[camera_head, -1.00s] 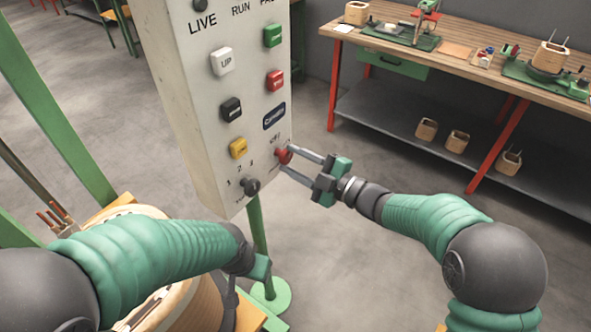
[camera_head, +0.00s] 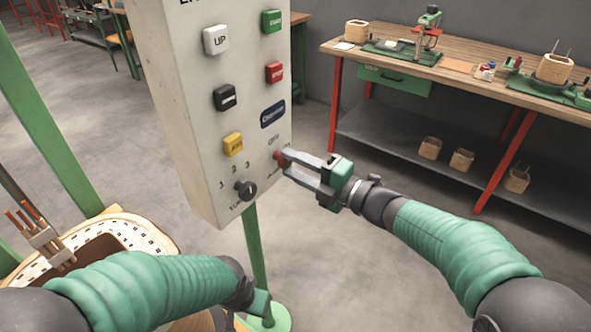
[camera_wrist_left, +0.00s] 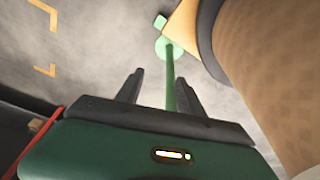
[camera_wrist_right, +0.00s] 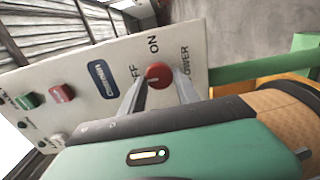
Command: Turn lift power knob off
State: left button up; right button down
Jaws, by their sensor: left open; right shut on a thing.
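The red power knob (camera_wrist_right: 159,75) is on the lower right of the white control panel (camera_head: 190,170), with ON, OFF and POWER lettering around it in the right wrist view. In the head view the knob (camera_head: 280,159) is partly hidden by the fingers. My right gripper (camera_head: 284,164) is shut on the knob, one finger on each side; its fingers also show in the right wrist view (camera_wrist_right: 158,88). My left gripper is open and empty, low in front of the panel's green post; its fingers show in the left wrist view (camera_wrist_left: 160,90).
A black selector knob (camera_head: 245,190) sits left of the red knob, below several coloured push buttons. The green post (camera_head: 256,250) carries the panel. A workbench (camera_head: 400,65) stands at the back right.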

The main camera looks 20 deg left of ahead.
dwell(0.4)
jog(key=c, duration=1.1)
grip_release()
jog(key=shift+c, duration=0.2)
jog(key=shift+o, duration=1.2)
jog(key=shift+a+f, duration=0.1)
jog(key=shift+a, duration=0.15)
jog(key=p+v, duration=0.2)
jog(key=v, duration=1.5)
jog(key=shift+w, duration=0.2)
